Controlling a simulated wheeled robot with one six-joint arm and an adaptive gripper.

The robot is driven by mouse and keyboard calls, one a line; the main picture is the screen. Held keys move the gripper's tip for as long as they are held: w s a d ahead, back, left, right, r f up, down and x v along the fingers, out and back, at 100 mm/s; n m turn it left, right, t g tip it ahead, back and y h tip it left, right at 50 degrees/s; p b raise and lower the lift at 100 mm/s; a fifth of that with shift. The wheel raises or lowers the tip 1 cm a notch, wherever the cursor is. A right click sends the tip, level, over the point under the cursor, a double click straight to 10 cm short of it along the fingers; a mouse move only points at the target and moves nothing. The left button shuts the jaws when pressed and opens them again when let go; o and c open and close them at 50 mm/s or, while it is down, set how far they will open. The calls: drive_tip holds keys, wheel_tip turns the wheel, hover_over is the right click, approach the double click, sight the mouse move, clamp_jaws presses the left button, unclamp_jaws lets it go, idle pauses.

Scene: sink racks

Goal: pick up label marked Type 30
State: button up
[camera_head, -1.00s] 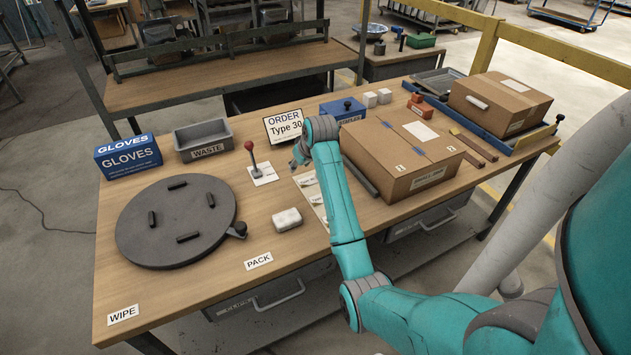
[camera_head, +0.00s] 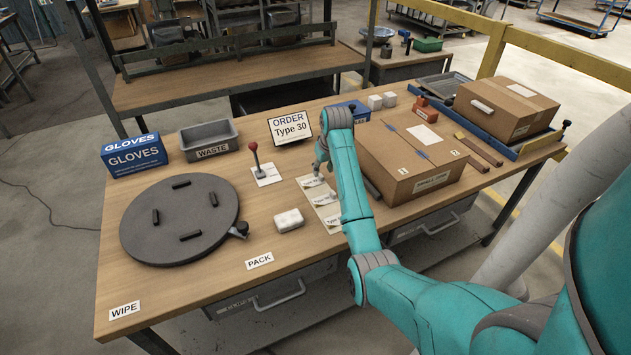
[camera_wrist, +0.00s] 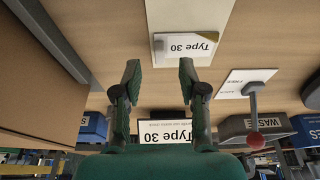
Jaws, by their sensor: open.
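The white label marked Type 30 (camera_wrist: 186,46) lies on the near end of a pale label sheet (camera_wrist: 188,12) in the wrist view, its text upside down. In the head view the sheet (camera_head: 328,212) lies on the bench left of the large carton, with several labels on it; their print is too small to read fully. My gripper (camera_wrist: 160,70) is open and empty, its two fingers apart. The label shows just beyond the fingertips, toward the right finger, with no contact seen. In the head view my gripper (camera_head: 319,168) is above the sheet's far end.
An order sign reading Type 30 (camera_head: 290,127) stands behind the sheet. A red-knobbed lever (camera_head: 254,151) on a white plate is to the left, a white block (camera_head: 289,220) nearer. The large carton (camera_head: 412,165) is close on the right.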

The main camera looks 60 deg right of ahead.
sight(321, 175)
drive_tip(key=shift+x, duration=2)
drive_tip(key=shift+w+d+r, duration=0.1)
clamp_jaws()
